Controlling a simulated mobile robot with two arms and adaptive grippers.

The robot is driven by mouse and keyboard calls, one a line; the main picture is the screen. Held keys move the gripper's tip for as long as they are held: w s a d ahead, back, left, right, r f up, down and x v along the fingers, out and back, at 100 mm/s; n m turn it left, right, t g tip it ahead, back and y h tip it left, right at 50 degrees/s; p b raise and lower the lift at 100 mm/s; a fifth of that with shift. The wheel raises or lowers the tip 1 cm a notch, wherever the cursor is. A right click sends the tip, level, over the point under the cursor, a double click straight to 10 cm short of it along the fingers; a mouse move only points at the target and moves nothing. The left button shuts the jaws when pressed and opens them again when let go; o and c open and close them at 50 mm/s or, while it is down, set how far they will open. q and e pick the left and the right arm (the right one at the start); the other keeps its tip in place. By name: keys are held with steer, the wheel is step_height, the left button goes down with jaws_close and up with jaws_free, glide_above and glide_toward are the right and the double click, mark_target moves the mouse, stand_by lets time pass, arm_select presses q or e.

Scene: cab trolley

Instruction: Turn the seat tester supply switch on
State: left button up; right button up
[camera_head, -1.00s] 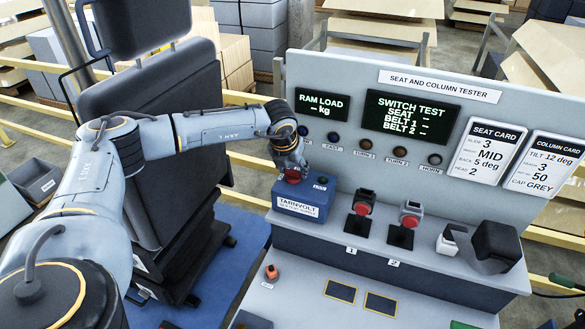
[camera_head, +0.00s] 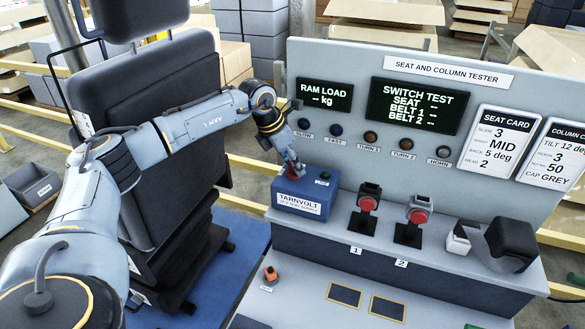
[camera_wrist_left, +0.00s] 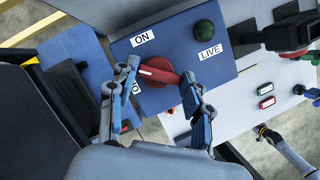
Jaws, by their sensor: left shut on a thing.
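The supply switch is a red rotary knob (camera_wrist_left: 155,73) on the blue Tarnvolt supply box (camera_head: 302,196), which stands at the left of the tester bench. In the wrist view, its handle with a white mark lies roughly crosswise, its right end tilted slightly down. An ON label (camera_wrist_left: 142,38) is at its upper left; another label at lower left is mostly hidden by a finger. My left gripper (camera_head: 291,170) is shut on the knob, one finger on each side in the wrist view (camera_wrist_left: 160,88). The green lamp (camera_wrist_left: 204,33) beside the LIVE label looks dark.
A black seat (camera_head: 150,130) stands close left of the box. The tester panel (camera_head: 330,160) rises behind. An arm-like grey part (camera_wrist_left: 288,152) at the wrist view's lower right appears mine; its gripper is unclear.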

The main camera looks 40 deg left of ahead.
arm_select(q)
steer(key=m+g+h+b, duration=0.1)
steer(key=m, duration=0.3)
steer(key=shift+w+a+m, duration=0.1)
steer(key=shift+m, duration=0.2)
steer(key=m+g, duration=0.1)
steer(key=m, duration=0.1)
steer(key=m+g+h, duration=0.1)
steer(key=m, duration=0.2)
steer(key=shift+w+b, duration=0.1)
steer(key=shift+b, duration=0.3)
steer(key=shift+m, duration=0.4)
steer(key=o, duration=1.1)
steer(key=shift+a, duration=0.1)
steer(key=shift+o, duration=0.2)
steer(key=v, duration=1.2)
steer(key=shift+a, duration=0.2)
steer(key=shift+w+f, duration=0.1)
